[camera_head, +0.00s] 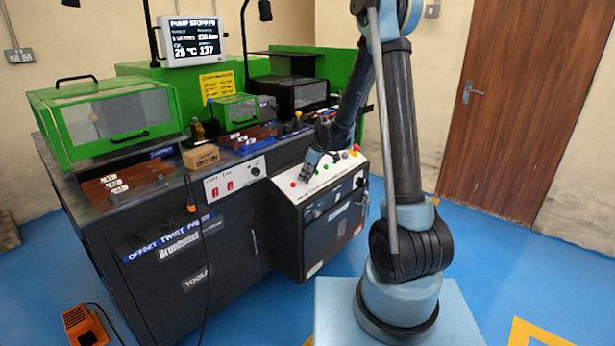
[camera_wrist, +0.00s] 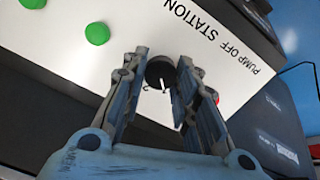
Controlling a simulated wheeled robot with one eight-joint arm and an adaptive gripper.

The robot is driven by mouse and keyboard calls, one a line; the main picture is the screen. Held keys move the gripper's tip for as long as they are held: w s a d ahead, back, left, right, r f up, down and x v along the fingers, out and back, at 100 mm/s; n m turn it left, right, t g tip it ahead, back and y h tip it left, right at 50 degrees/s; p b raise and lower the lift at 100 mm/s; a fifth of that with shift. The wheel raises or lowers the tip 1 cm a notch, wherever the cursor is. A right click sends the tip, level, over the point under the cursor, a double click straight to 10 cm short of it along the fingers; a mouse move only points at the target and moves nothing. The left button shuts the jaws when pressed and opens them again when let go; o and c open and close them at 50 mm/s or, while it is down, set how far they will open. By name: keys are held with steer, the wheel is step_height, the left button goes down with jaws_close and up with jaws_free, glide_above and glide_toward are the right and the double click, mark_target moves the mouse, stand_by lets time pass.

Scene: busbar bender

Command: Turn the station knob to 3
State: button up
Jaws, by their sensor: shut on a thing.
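The station knob (camera_wrist: 160,71) is a small black round knob on a white panel (camera_wrist: 215,60), beside printing that reads "PUMP OFF STATION". A short white mark on it points toward the bottom of the wrist view. Small numerals stand around it; a 2 seems to lie at its lower left, the others are too small or covered to read. My gripper (camera_wrist: 162,62) is shut on the knob, one finger at each side. In the head view my gripper (camera_head: 309,168) is down at the white sloping panel (camera_head: 322,182) and hides the knob there.
Two green buttons (camera_wrist: 97,33) lie on the panel left of the knob, and a red button shows partly behind the right finger. A screen (camera_head: 192,41) stands behind the bench. A cardboard box (camera_head: 201,157) and green-framed machines (camera_head: 108,118) are on the left.

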steer(key=shift+m, duration=0.3)
steer(key=m, duration=0.3)
steer(key=shift+w+m, duration=0.1)
steer(key=shift+m, duration=0.3)
steer(key=m, duration=0.4)
steer(key=shift+d, duration=0.1)
steer(key=m, duration=0.5)
steer(key=shift+w+y, duration=0.1)
steer(key=shift+y, duration=0.2)
steer(key=shift+d+m, duration=0.15)
steer(key=shift+m, duration=2.05)
steer(key=o, duration=1.1)
